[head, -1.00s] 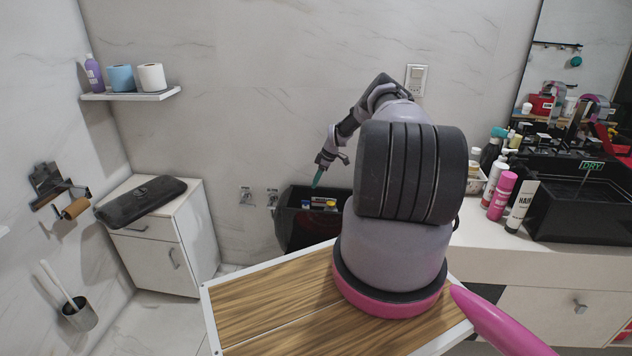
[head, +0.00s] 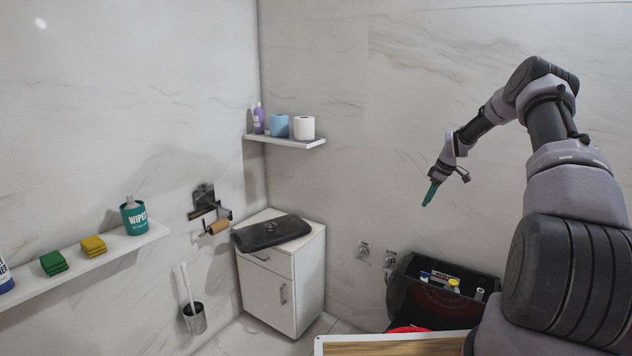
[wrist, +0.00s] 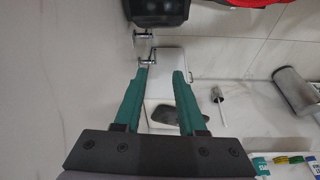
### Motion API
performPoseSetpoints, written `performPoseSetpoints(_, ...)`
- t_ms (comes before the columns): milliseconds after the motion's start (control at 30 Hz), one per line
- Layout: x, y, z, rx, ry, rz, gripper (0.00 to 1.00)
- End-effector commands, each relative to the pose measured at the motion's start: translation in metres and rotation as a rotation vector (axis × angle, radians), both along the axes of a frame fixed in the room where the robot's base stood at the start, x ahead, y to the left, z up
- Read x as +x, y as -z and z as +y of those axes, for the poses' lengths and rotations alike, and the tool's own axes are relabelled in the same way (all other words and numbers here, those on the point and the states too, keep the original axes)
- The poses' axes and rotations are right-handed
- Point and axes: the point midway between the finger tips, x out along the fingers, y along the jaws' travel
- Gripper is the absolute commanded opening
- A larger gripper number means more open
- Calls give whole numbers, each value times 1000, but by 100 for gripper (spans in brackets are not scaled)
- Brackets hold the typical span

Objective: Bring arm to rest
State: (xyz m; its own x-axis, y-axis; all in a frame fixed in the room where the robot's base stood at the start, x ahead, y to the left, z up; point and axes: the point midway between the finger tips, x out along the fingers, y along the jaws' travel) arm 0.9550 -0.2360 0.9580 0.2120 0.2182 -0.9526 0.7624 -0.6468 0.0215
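My arm is raised at the right of the head view. My gripper (head: 431,194) hangs from its end with teal fingers pointing down, in the air in front of the marble wall and above the dark bin. In the wrist view my gripper (wrist: 161,74) has its two teal fingers apart with nothing between them. Through the gap I see the white cabinet (wrist: 166,58) and the dark case on it, well beyond the fingertips.
A white cabinet (head: 267,287) with a dark case (head: 270,233) stands in the corner. A dark bin (head: 407,284) with small containers is at lower right. Shelves (head: 290,142) (head: 110,252), a paper holder (head: 205,207) and a toilet brush (head: 190,300) line the walls. Mid-air room left of my gripper is clear.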

Motion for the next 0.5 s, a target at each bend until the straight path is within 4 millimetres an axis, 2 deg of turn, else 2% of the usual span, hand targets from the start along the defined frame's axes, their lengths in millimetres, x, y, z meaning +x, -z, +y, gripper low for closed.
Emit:
performPoseSetpoints(33,-5,-33,12,-17,17,-4,40)
performPoseSetpoints(200,-34,-123,48,-48,123,-5,40)
performPoseSetpoints(367,-75,-198,78,-65,242,-18,40)
performPoseSetpoints(500,-122,-256,102,-62,361,-37,40)
